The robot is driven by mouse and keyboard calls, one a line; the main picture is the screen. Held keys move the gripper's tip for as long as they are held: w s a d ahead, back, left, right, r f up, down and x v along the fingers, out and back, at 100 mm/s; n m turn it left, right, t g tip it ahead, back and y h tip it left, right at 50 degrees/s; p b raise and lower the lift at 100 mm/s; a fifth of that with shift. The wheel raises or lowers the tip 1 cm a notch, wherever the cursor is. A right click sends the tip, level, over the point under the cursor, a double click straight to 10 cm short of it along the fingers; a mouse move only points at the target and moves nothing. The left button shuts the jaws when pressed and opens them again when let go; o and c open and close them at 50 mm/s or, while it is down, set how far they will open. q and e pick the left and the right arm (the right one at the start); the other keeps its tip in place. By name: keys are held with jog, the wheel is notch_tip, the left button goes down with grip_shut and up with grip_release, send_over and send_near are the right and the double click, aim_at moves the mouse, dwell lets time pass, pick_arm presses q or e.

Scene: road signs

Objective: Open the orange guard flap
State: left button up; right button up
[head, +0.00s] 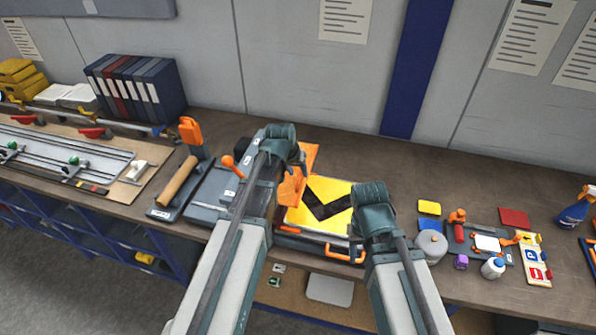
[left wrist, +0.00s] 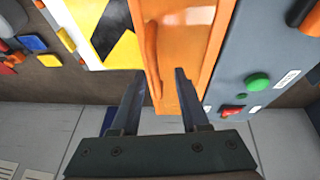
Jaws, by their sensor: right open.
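The orange guard flap (head: 298,176) stands upright between the grey machine housing and a yellow plate with a black chevron (head: 333,196). In the left wrist view the flap (left wrist: 186,50) fills the top middle as an orange frame. My left gripper (head: 301,166) is at the flap; in its wrist view it (left wrist: 158,90) is open, with the flap's near edge between its spread fingers. Whether either finger touches is unclear. My right gripper (head: 356,232) is open over the plate's right edge, its fingers mostly hidden by the wrist.
The grey housing (left wrist: 262,60) beside the flap carries a green button (left wrist: 257,82) and a red one (left wrist: 232,111). An orange handle (head: 345,256) is at the bench front. Bench behind the plate is clear.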

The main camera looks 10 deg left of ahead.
pick_arm(q)
jog(key=shift+d, duration=0.15)
jog(key=p+v, duration=1.1)
jog(key=v, duration=0.1)
jog(key=shift+f, duration=0.15)
dwell(0.3)
jog(key=s+d+f+m+g+y+b, duration=0.1)
jog(key=s+d+f+b, duration=0.3)
jog(key=s+f+b, duration=0.2)
jog(key=s+d+f+m+g+b, duration=0.1)
jog(key=s+d+f+b, duration=0.3)
jog(key=f+b, duration=0.6)
jog(key=s+d+f+m+g+y+b, duration=0.1)
jog(key=s+d+f+g+b, duration=0.1)
jog(key=s+f+b, duration=0.6)
jog(key=shift+s+d+f+m+g+y+b, duration=0.35)
jog(key=shift+s+d+f, duration=0.25)
jog(key=shift+d+f, duration=0.35)
